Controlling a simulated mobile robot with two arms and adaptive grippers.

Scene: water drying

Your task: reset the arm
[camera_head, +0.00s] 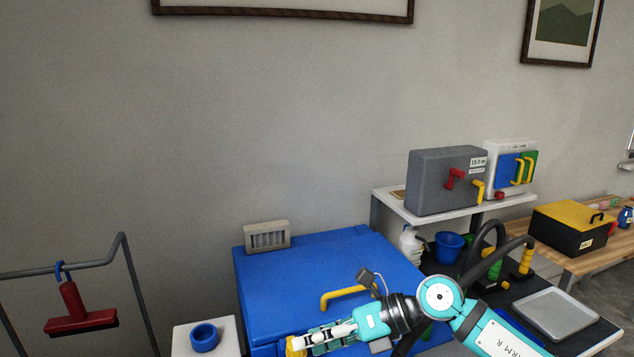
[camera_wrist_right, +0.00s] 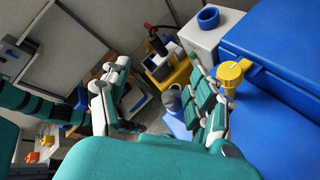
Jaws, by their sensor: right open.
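My right arm (camera_head: 497,335) comes in from the lower right of the head view and reaches left across the front of a blue chest (camera_head: 335,250). My right gripper (camera_head: 300,343) is at the bottom centre, low beside the chest's front. In the wrist view, my right gripper (camera_wrist_right: 160,75) has its teal fingers spread apart with nothing held between them. A yellow knob (camera_wrist_right: 232,73) on the blue chest shows just right of the right finger; whether they touch is unclear. My left gripper is not seen in either view.
The chest has a yellow handle (camera_head: 345,296). A blue ring (camera_head: 204,337) sits on a white stand to its left. A red squeegee (camera_head: 75,310) hangs from a grey rack. A grey tray (camera_head: 541,314) and hoses lie on the right.

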